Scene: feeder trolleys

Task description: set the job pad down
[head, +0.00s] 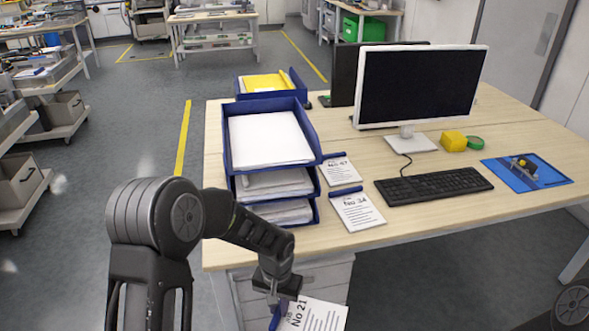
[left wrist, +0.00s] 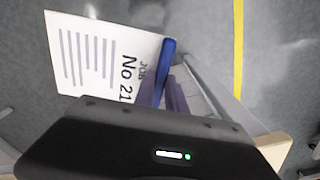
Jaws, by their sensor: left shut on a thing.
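The job pad (head: 318,316), a white sheet marked "No 21" with a blue binding along one edge, hangs in my left gripper (head: 278,300) low at the front of the desk. The pad is below the desk top's front edge in the picture, over the drawer unit, and cut off by the bottom of the head view. In the left wrist view the pad (left wrist: 95,58) sticks out to the left, with its blue binding between the fingers (left wrist: 168,88). My left gripper is shut on that bound edge. My right gripper is out of view.
The desk (head: 425,215) holds two other job pads, "No 34" (head: 358,212) and "No 47" (head: 341,171), beside a blue stack of paper trays (head: 312,140). A keyboard (head: 434,184), monitor (head: 418,88) and blue mat (head: 548,180) stand farther right. Bare wood lies along the front edge.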

